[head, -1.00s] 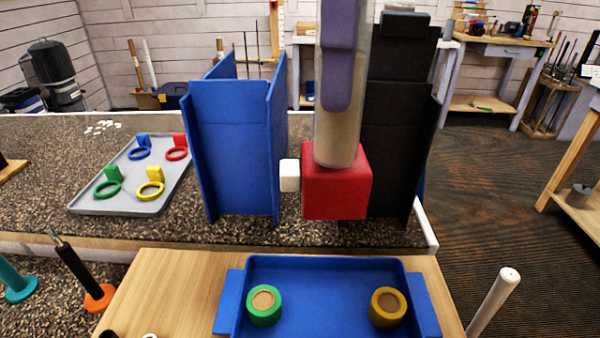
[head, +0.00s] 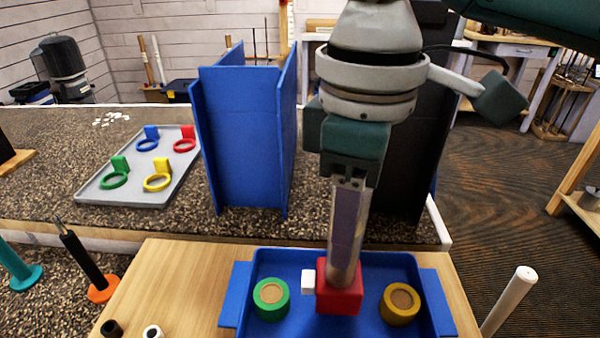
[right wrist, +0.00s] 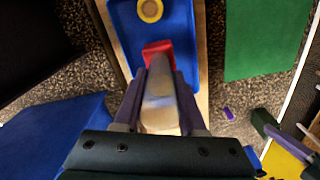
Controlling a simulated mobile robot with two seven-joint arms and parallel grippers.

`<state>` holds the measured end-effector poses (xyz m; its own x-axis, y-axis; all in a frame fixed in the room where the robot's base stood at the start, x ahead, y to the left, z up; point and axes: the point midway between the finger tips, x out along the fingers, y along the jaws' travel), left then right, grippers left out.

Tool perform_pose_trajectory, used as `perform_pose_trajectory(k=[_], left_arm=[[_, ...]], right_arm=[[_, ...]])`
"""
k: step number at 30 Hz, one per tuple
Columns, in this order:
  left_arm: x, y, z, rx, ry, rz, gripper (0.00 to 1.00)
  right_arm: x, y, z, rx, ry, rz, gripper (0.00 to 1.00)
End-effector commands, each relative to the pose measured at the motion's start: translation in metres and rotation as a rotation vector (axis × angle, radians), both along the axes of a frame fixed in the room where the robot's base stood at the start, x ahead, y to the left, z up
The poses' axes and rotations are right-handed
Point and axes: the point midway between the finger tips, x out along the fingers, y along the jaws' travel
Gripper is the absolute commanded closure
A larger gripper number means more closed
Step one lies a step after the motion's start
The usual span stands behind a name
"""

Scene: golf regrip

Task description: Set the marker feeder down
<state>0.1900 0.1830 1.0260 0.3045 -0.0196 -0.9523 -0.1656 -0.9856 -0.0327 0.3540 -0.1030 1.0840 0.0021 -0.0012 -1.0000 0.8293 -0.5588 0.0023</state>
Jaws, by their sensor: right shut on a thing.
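The marker feeder, a clear tube (head: 345,235) on a red block (head: 339,290) with a white knob (head: 308,282), is upright over the blue tray (head: 335,258). It is between the green ring and the yellow ring. I cannot tell whether its base touches the tray floor. My right gripper (head: 350,180) is shut on the tube's upper part, its purple fingers on either side in the right wrist view (right wrist: 160,95). The red block (right wrist: 158,48) shows there beyond the tube. What looks like my left gripper (right wrist: 285,135) is at that view's lower right, its jaws unclear.
The green ring (head: 270,295) and yellow ring (head: 400,300) lie in the tray, on a wooden board (head: 185,275). Behind stand a blue divider (head: 245,140) and a black panel (head: 405,185). A grey tray (head: 130,190) with several coloured rings is at left.

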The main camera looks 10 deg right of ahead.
Motion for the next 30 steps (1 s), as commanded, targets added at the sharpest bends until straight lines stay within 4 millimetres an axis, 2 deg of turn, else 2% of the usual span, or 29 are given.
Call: perform_pose_trajectory(k=[3, 6, 17, 18, 25, 30], left_arm=[[0.000, 0.000, -0.002, 0.000, -0.001, 0.000, 1.00], [0.000, 0.000, -0.002, 0.000, -0.001, 0.000, 1.00], [0.000, 0.000, -0.001, 0.000, -0.002, 0.001, 1.00], [0.000, 0.000, -0.001, 0.000, -0.002, 0.001, 1.00], [0.000, 0.000, -0.001, 0.001, -0.002, 0.000, 1.00], [0.000, 0.000, -0.001, 0.001, -0.002, 0.000, 1.00]], right_arm=[[-0.001, 0.000, -0.020, -0.001, 0.003, -0.002, 1.00], [0.000, 0.000, -0.026, -0.001, 0.002, 0.000, 1.00], [0.000, 0.000, -0.030, 0.000, 0.002, -0.001, 1.00], [0.000, 0.000, -0.030, 0.000, 0.001, 0.000, 0.56], [0.000, 0.000, -0.029, 0.000, 0.001, -0.001, 0.30], [0.000, 0.000, -0.029, 0.000, 0.001, -0.001, 0.30]])
